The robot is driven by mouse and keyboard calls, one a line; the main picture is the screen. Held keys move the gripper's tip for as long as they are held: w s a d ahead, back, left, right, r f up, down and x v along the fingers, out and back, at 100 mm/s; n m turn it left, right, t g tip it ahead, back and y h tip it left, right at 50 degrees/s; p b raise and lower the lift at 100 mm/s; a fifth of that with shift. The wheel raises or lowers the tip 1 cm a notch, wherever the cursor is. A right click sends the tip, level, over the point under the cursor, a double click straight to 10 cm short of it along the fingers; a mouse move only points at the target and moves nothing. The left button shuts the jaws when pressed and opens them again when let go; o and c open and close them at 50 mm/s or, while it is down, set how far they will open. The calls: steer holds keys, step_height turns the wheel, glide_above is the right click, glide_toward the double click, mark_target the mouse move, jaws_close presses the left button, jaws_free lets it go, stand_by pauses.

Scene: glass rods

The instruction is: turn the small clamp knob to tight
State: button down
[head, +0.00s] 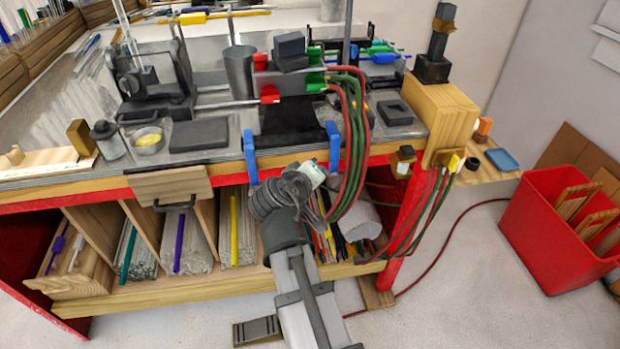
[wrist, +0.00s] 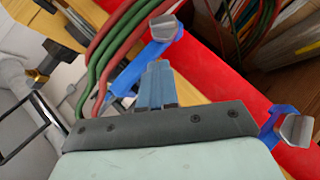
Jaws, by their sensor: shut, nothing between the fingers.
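Two blue clamps grip the front edge of the bench, a left one (head: 250,157) and a right one (head: 333,146). In the wrist view, two blue clamps also show, one above the fingers (wrist: 150,62) and one at the lower right (wrist: 272,125). Each has a grey metal knob, an upper one (wrist: 166,27) and a lower right one (wrist: 297,130). I cannot tell which is the small clamp knob or how tight either is. My gripper (wrist: 157,68) is shut and empty, its fingertips between the two knobs and apart from both. In the head view my arm hides its fingertips.
Red and green hoses (head: 352,140) hang over the bench front close to the right clamp, and show beside the fingers (wrist: 103,52). A drawer (head: 172,184) with a dark handle is at left. A red bin (head: 560,235) stands on the floor at right.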

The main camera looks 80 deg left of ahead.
mark_target(342, 179)
steer(key=shift+w+f, duration=1.35)
steer(key=shift+w, duration=0.25)
steer(key=shift+w+r+m+g, duration=0.25)
steer(key=shift+w+m+g, duration=0.25)
steer(key=shift+g, duration=0.4)
steer(key=shift+m+g+h, duration=0.3)
steer(key=shift+g, duration=0.1)
steer(key=shift+w+r+m+g, duration=0.15)
steer(key=shift+w+m+g, duration=0.3)
steer(key=shift+g, duration=0.35)
steer(key=w+m+g, duration=0.1)
steer(key=g, duration=0.1)
steer(key=w+f+m+g, duration=0.1)
steer(key=m+g, duration=0.1)
steer(key=g, duration=0.1)
steer(key=w+m+g, duration=0.1)
steer(key=g, duration=0.2)
steer(key=shift+f, duration=0.15)
steer(key=m+g, duration=0.1)
steer(key=f+g, duration=0.1)
steer(key=m+g, duration=0.1)
steer(key=g, duration=0.1)
steer(key=shift+w+f+m+y, duration=0.3)
steer(key=shift+w+m+y, duration=0.05)
steer(key=shift+w+y, duration=0.05)
steer(key=shift+f, duration=0.15)
